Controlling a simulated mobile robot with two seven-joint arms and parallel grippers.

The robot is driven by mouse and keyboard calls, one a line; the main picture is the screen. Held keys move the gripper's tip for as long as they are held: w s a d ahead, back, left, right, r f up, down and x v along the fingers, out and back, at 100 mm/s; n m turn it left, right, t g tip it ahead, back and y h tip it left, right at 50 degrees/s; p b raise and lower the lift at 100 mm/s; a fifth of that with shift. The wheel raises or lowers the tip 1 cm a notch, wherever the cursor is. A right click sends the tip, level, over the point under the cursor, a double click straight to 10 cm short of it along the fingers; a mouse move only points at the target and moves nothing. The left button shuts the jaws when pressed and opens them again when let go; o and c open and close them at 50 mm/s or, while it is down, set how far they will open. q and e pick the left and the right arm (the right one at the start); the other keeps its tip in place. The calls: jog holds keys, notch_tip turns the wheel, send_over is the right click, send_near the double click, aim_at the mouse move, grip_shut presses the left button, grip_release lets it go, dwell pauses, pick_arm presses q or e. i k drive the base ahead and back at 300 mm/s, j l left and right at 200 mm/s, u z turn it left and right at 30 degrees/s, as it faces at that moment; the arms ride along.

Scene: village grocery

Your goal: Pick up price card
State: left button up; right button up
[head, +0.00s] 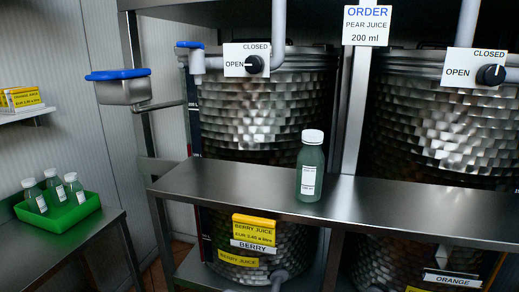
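A yellow price card (253,224) reading "BERRY JUICE" with a price per litre is at the front of the left tank, below the steel counter. A white "BERRY" strip (254,247) is just under it. More yellow price cards (20,98), the front one reading "ORANGE JUICE", stand on a small white shelf at the far left. Neither of my grippers is in view.
A green tray (90,207) with 3 bottles is on a left side table. An order sign (366,25) reads "PEAR JUICE 200 ml".

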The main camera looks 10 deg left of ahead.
aim_at(24, 96)
jog(key=u, duration=1.7)
